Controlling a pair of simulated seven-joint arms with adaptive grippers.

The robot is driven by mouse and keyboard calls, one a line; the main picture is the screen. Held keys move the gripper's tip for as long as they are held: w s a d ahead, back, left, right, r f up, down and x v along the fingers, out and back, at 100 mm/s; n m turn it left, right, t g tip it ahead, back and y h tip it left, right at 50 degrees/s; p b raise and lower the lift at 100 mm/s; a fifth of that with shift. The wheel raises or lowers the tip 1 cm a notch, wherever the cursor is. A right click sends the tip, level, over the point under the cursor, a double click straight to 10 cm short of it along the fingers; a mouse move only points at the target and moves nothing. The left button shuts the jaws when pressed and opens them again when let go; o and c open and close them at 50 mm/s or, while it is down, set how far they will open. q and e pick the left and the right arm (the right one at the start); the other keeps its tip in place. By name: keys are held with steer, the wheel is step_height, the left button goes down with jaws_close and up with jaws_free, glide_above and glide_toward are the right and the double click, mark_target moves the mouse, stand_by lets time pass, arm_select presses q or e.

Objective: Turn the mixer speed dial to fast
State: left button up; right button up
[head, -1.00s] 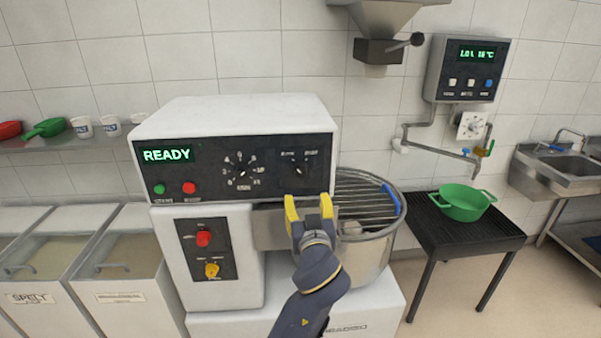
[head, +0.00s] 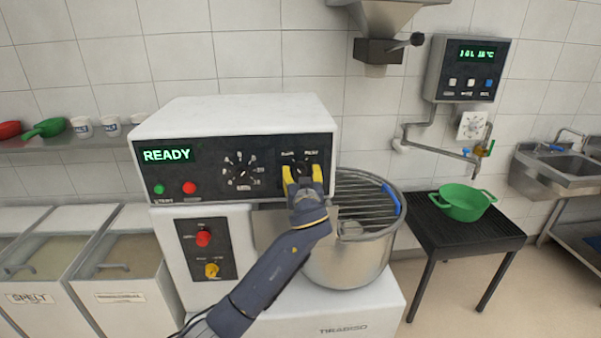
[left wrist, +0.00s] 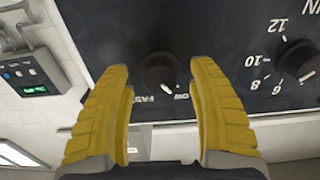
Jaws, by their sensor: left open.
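The mixer speed dial (left wrist: 160,70) is a round black knob on the black control panel (head: 212,188). In the left wrist view, which is upside down, it lies between the fingertips of my left gripper (left wrist: 161,66). The left gripper (head: 302,175) is open, with yellow fingers on either side of the knob and apparently apart from it. The FAST and SLOW labels show below the knob in that view, partly hidden. My right gripper is not in view.
The timer dial (head: 241,170) sits left of the speed dial. Green (head: 159,189) and red (head: 190,187) buttons are further left; the display reads READY. The steel bowl (head: 350,262) with its wire guard (head: 362,205) is just below right. A green colander (head: 466,205) stands on a black table.

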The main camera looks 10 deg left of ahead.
arm_select(q)
steer(key=shift+w+a, duration=0.2)
steer(key=shift+w, duration=0.45)
jaws_close()
